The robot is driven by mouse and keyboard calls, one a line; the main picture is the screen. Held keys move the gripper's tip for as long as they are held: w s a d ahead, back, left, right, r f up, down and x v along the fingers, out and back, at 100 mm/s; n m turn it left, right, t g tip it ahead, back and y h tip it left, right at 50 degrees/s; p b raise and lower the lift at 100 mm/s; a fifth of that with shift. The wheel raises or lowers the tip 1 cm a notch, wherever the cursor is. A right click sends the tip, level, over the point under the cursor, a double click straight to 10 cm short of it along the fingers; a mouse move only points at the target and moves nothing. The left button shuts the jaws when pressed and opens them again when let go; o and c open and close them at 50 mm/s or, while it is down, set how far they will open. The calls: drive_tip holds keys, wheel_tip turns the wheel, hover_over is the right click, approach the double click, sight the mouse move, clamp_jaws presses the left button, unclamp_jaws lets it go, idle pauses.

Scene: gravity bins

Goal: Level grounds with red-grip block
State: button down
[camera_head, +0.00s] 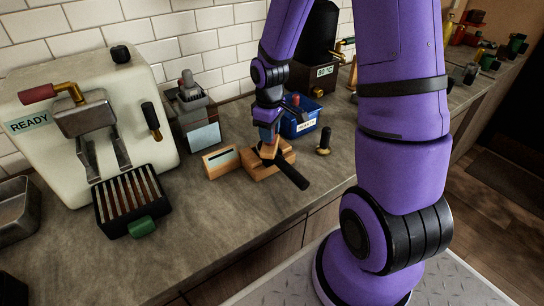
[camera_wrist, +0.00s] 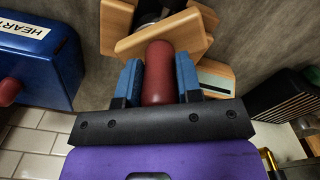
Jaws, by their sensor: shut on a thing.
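My gripper (camera_head: 268,134) is shut on the red-grip block, with the red grip (camera_wrist: 158,72) between its blue pads in the wrist view. The block's wooden part (camera_wrist: 142,42) is at the far end of the grip. In the head view the block is mostly hidden by my gripper, just over a wooden stand (camera_head: 256,171). A portafilter with a black handle (camera_head: 291,175) rests at this stand, handle towards the counter's front. The grounds are hidden, and I cannot tell whether the block touches the portafilter.
A wooden holder with a dark slot (camera_head: 220,162) stands just left of the stand. A blue bin (camera_head: 299,124) is behind, and a small tamper (camera_head: 323,141) is at right. A grinder (camera_head: 198,118) and an espresso machine (camera_head: 88,120) stand left.

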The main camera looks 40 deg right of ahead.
drive_tip(key=shift+w, duration=0.1)
drive_tip(key=shift+w+r, duration=0.1)
drive_tip(key=shift+w, duration=1.3)
drive_tip(key=shift+s, duration=0.1)
drive_tip(key=shift+s, duration=1.4)
drive_tip(key=shift+w, duration=1.5)
drive_tip(key=shift+s, duration=0.2)
drive_tip(key=shift+s+f, duration=0.2)
drive_tip(key=shift+s, duration=1.2)
